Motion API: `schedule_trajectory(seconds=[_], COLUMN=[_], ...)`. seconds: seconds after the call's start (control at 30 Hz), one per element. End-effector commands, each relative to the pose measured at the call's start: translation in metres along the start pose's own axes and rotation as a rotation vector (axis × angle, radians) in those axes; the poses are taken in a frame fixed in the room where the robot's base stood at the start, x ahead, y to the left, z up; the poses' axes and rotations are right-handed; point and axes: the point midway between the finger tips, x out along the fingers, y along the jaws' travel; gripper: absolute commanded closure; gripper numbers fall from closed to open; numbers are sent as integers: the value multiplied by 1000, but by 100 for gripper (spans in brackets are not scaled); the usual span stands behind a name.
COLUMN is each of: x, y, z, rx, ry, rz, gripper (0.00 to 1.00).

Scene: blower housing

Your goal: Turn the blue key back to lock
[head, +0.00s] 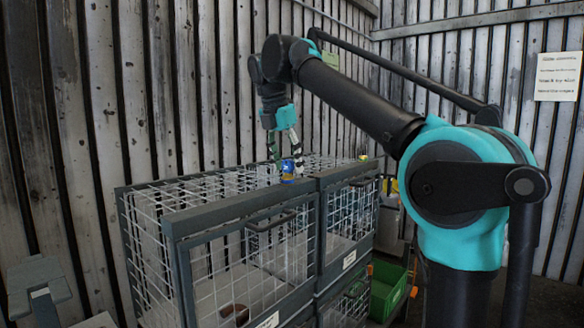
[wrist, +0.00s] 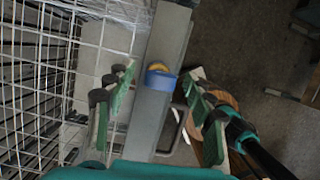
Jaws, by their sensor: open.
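The blue key (head: 287,167) sits on the top front bar of the wire cage, with a yellow part beside it. In the wrist view the blue key (wrist: 160,80) lies across the grey bar (wrist: 160,45), with the yellow part (wrist: 160,67) just beyond it. My gripper (head: 286,161) points down over the key. In the wrist view my gripper (wrist: 158,84) is open, with one green-padded finger on each side of the bar and key. A gap shows between each finger and the key. The key's exact turn is hard to tell.
The wire cage (head: 242,213) has a front door with a dark handle (head: 270,221). A second cage (head: 350,213) adjoins it on the right. A green crate (head: 385,298) stands low at the right. The corrugated wall (head: 215,80) rises behind the cages.

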Motion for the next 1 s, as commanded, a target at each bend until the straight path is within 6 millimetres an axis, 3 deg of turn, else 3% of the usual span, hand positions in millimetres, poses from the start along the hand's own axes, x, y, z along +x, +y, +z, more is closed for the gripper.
schedule_trajectory(seconds=[0.17,0.47,0.87,1.0], x=[10,11,11,11], y=[2,3,3,3], z=[0,0,0,0], rx=[-3,-3,-3,-3], ry=[0,0,0,0], rz=[1,1,1,1], gripper=[47,48,97,100])
